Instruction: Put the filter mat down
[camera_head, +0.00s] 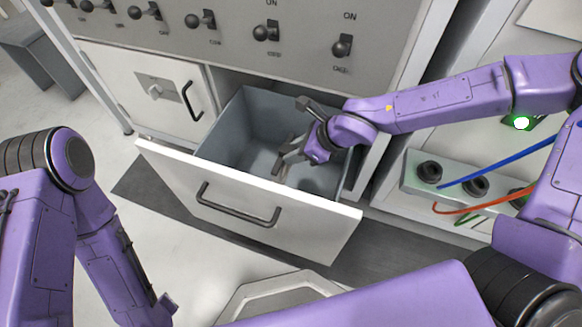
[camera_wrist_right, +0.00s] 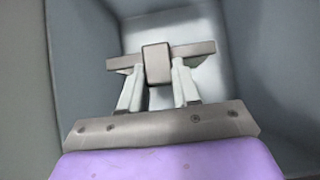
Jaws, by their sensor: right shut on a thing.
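My right gripper (camera_head: 287,158) reaches down into the open drawer (camera_head: 250,215). In the head view the mat is too small and too covered by the gripper to make out clearly. I cannot tell whether it touches the drawer floor. My left arm comes down at the lower left; its gripper is out of view.
The drawer's white front has a dark handle (camera_head: 238,207). A closed white door (camera_head: 150,92) is to its left. Several switches (camera_head: 265,32) line the panel above. A socket block (camera_head: 470,185) with blue and orange cables stands at the right. Much of the drawer floor looks clear.

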